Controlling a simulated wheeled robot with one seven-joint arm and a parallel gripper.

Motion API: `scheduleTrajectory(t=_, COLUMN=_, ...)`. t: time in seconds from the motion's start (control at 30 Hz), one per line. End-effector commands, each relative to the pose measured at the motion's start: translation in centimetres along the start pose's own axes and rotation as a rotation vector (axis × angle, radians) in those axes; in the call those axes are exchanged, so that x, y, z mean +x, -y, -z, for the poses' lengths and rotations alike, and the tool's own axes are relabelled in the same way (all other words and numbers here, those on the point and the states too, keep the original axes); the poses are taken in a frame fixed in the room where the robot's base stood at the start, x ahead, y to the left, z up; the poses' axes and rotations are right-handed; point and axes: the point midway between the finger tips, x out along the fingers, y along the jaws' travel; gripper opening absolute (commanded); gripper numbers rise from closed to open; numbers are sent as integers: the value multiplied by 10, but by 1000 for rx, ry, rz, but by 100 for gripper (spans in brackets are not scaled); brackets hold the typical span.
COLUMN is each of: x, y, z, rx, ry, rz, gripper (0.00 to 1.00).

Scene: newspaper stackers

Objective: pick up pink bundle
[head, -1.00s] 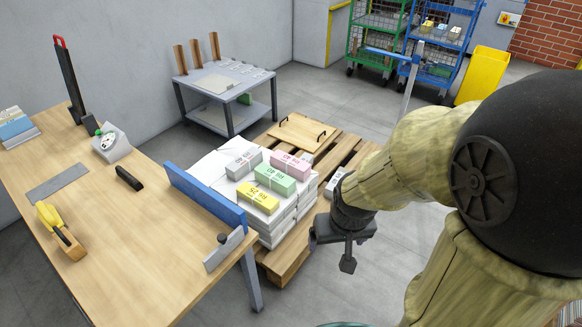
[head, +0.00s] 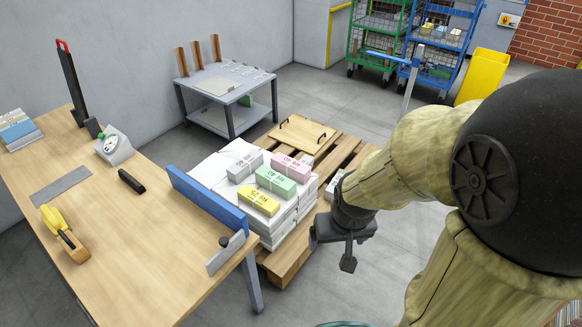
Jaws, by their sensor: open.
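The pink bundle (head: 292,167) lies at the back right on top of a white stack (head: 214,172) of paper. A green bundle (head: 275,182) is just in front of it, a grey bundle (head: 245,167) to its left, and a yellow bundle (head: 258,200) nearest the front. My gripper (head: 347,258) hangs to the right of the stack and nearer to me, apart from the bundles. It is open, with nothing seen in it. My arm hides part of the floor and pallet behind it.
The stack stands on a wooden pallet (head: 288,264) with a handled board (head: 303,133). A wooden workbench (head: 130,240) with a blue rail (head: 207,200) borders the stack on the left. A grey table (head: 225,90), wheeled racks and a yellow bin (head: 482,76) stand behind.

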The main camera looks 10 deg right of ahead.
Motion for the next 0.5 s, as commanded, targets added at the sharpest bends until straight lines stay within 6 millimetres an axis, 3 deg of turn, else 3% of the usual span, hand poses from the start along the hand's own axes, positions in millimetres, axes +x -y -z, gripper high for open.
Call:
scheduleTrajectory(t=0.03, x=-24, y=0, z=6, rx=0, ry=-1, rz=0, gripper=87)
scheduleTrajectory(t=0.1, x=-42, y=0, z=10, rx=0, ry=-1, rz=0, gripper=87)
scheduleTrajectory(t=0.5, x=-138, y=0, z=33, rx=0, ry=-1, rz=0, gripper=87)
